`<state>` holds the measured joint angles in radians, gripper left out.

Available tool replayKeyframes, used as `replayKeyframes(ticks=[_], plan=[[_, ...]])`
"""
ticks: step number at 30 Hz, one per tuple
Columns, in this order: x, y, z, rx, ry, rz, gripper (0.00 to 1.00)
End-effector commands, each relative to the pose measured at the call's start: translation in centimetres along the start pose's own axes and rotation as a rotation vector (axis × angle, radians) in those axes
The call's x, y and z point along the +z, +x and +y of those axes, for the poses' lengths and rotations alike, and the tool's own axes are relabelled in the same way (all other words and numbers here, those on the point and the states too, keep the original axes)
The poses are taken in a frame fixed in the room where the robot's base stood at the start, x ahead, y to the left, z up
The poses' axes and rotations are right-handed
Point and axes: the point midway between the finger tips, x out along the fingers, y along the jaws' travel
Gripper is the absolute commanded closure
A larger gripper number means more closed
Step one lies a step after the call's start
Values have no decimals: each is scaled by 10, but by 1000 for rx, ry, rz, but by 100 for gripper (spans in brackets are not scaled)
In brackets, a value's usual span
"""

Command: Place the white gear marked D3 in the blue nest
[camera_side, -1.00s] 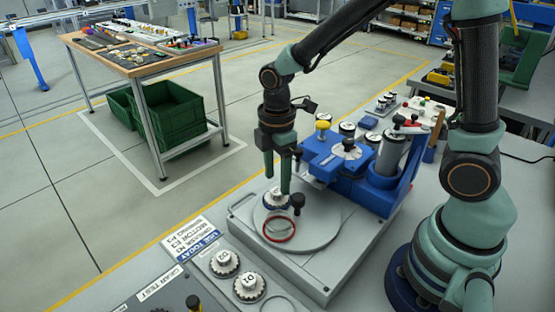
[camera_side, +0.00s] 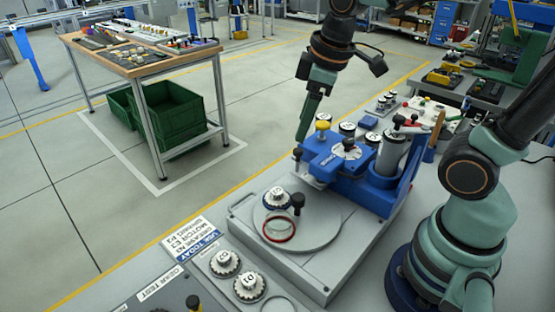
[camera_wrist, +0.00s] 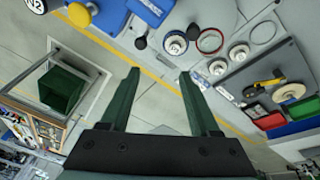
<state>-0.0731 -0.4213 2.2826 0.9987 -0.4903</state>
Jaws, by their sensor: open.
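A white gear (camera_side: 277,198) sits on the grey round plate (camera_side: 318,232), within a blue rim that shows around its lower edge. It also shows in the wrist view (camera_wrist: 175,43). Its mark is too small to read as D3. The blue nest is mostly hidden under this gear. My gripper (camera_side: 302,135) is raised above and behind the plate, near the blue fixture, clear of the gear. In the wrist view my gripper (camera_wrist: 160,74) has its two green fingers wide apart with nothing between them.
An empty red ring (camera_side: 279,230) lies in front of the gear, and a black knob (camera_side: 298,200) stands beside it. Two more white gears (camera_side: 225,263) (camera_side: 249,287) rest on a grey tray. The blue fixture (camera_side: 340,165) stands behind the plate.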

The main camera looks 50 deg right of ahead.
Motion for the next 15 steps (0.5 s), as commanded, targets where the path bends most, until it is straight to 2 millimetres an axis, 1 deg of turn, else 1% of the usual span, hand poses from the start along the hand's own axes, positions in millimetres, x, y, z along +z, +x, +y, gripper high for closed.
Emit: replayKeyframes(ticks=[1,3,6,10,15], plan=[[7,-6,2,25,106,41,37],[15,-11,4,48,246,89,37],[24,-15,6,68,404,146,37],[30,-17,7,78,522,189,37],[32,-18,7,79,562,201,37]])
